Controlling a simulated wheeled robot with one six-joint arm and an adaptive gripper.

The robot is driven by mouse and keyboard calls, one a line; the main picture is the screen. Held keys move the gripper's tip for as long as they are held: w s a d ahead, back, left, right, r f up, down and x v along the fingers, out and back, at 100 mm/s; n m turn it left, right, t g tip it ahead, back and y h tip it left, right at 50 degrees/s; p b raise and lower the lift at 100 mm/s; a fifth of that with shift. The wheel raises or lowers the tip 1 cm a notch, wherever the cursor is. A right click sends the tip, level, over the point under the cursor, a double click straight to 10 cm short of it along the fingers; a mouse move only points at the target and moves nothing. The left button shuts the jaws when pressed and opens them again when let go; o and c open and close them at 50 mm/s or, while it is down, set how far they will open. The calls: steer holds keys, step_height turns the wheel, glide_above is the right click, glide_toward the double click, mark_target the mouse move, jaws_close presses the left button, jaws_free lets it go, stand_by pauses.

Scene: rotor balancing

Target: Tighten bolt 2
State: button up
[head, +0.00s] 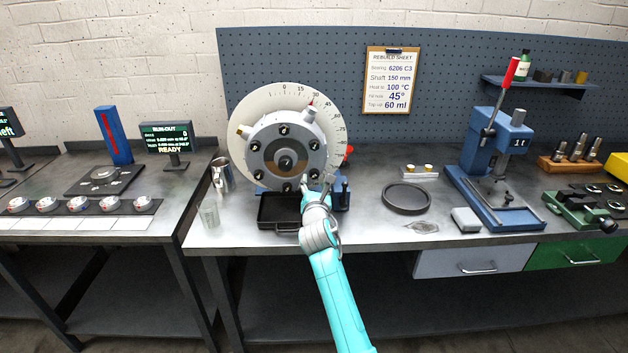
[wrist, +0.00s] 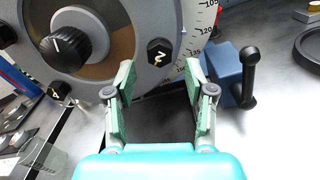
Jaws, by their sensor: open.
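Bolt 2 (wrist: 158,52) is a black hex head with a white "2" on the rotor's grey face, in the wrist view. It lies just beyond and between my gripper's (wrist: 160,82) two green-padded fingers, which are spread apart with nothing between them. The fingers appear clear of the bolt. The round grey rotor (head: 268,147) stands upright before a white degree dial (head: 252,108) in the head view. My gripper (head: 318,188) is at the rotor's lower right there. The bolt numbers are too small to read in the head view.
A black central knob (wrist: 75,48) and another black bolt (wrist: 60,92) are left of the fingers. A blue stand with a black handle (wrist: 248,80) is close on the right. A black tray (head: 278,222) lies below the rotor. A black ring (head: 406,211) lies right.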

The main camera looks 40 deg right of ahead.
mark_target(314, 174)
steer(key=shift+x, duration=1.45)
jaws_close()
